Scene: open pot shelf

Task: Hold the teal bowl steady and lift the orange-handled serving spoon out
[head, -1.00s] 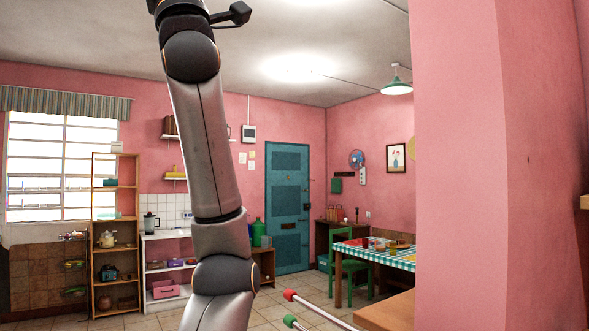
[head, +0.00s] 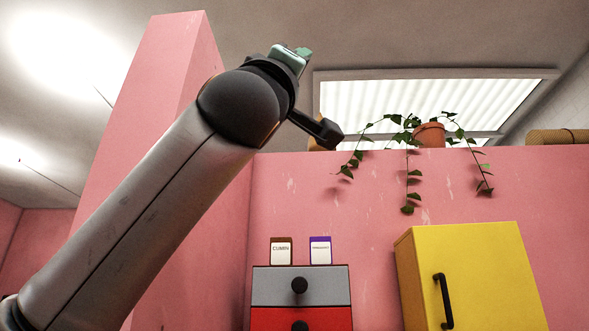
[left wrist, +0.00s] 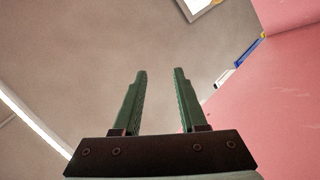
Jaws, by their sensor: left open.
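Neither the teal bowl nor the orange-handled serving spoon shows in the head view or the left wrist view. My left gripper (left wrist: 158,75) is open in the left wrist view. Its two green fingers stand apart with nothing between them and point up toward the bare ceiling. In the head view my left arm rises from the lower left, and part of its green gripper end (head: 303,53) shows beyond the dark wrist. My right gripper is in neither view.
A grey and red drawer unit (head: 274,288) carries two small labelled packets (head: 281,251). A yellow cabinet (head: 470,275) with a black handle stands at right. A potted trailing plant (head: 429,136) sits on top of the pink wall (head: 350,215). A pink pillar (head: 150,110) stands behind my arm.

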